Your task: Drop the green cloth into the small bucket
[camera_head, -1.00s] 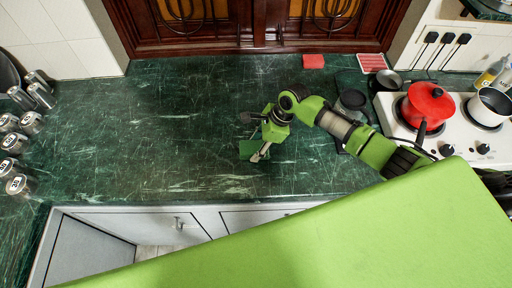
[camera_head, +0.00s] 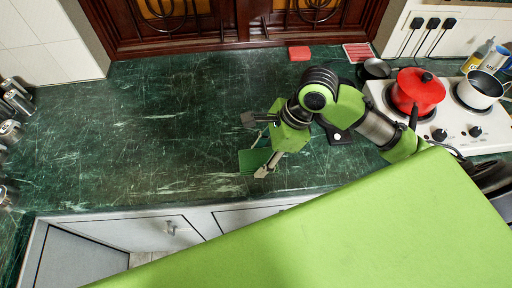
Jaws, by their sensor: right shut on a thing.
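The green cloth (camera_head: 253,161) shows as a small flat dark-green piece at the fingers of my right gripper (camera_head: 257,148). My right gripper is shut on it, over the green marble counter near its front edge. Part of the cloth is hidden by the fingers. I see no small bucket in this view. My left gripper is not in view.
A white stove (camera_head: 450,125) at the right bears a red pot (camera_head: 417,92) and a white pot (camera_head: 480,90). Metal jars (camera_head: 12,132) stand at the left edge. A red sponge (camera_head: 299,52) lies at the back. The counter's left and middle (camera_head: 150,130) are clear.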

